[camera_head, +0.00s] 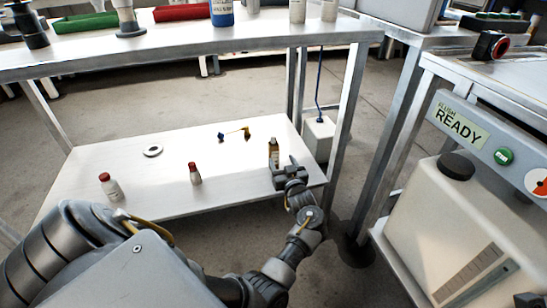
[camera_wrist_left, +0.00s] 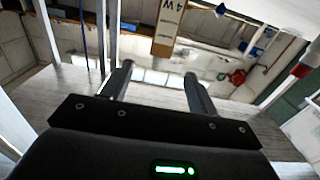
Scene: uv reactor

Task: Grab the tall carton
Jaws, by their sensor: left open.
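The tall carton (camera_head: 274,150) stands on the lower shelf (camera_head: 120,160) of the metal table, near its right end. It is narrow, with a tan and white face. In the left wrist view the carton (camera_wrist_left: 168,28) appears at the top centre, with dark lettering on its light face. My left gripper (camera_head: 284,172) is right by the carton's near side, its fingers partly overlapping the base in the head view. In the left wrist view the two fingers (camera_wrist_left: 157,76) are spread with nothing between them, and the carton lies beyond their tips. My right gripper is not in view.
A table leg (camera_head: 347,105) rises right of the carton.

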